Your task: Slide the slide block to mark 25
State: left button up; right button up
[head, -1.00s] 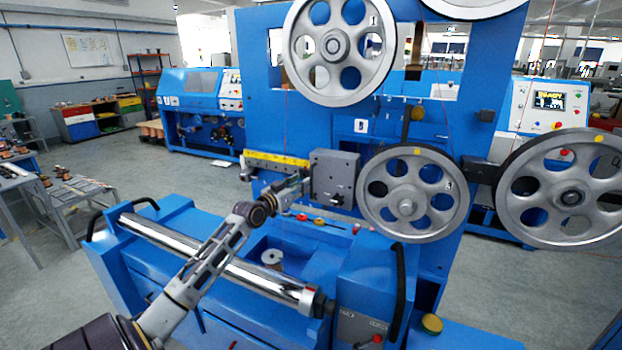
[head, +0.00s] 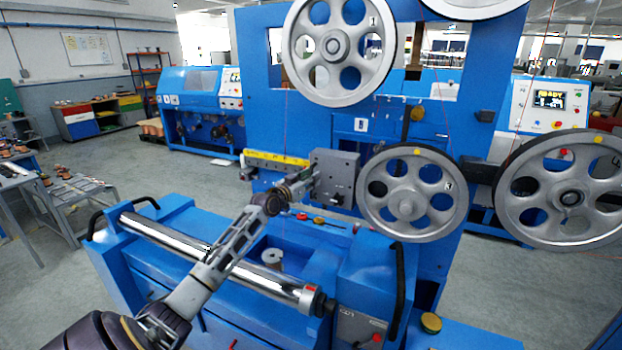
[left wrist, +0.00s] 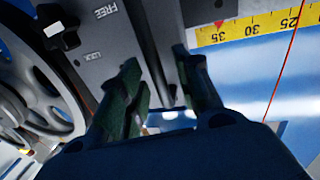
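The slide block (head: 335,178) is a grey metal block at the right end of the yellow scale (head: 275,160). In the left wrist view, the block (left wrist: 105,55) has FREE and LOCK lettering and a black knob (left wrist: 60,28). The scale (left wrist: 262,28) shows 35, 30 and 25, and a red pointer (left wrist: 220,23) is close to 35. My left gripper (head: 308,184) is at the block's left side. In its wrist view the fingers (left wrist: 158,75) are apart, with a grey edge of the block between or behind them; contact is unclear. My right gripper is not visible.
A large spoked pulley (head: 412,195) is just right of the block. A blue bench with a shiny roller (head: 215,262) lies below my left arm. A thin red wire (left wrist: 284,70) crosses the scale near 25. Left of the block, the space before the scale looks clear.

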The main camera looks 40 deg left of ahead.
pick_arm(q)
jog(key=shift+w, duration=0.45)
grip_shut()
dwell(0.3)
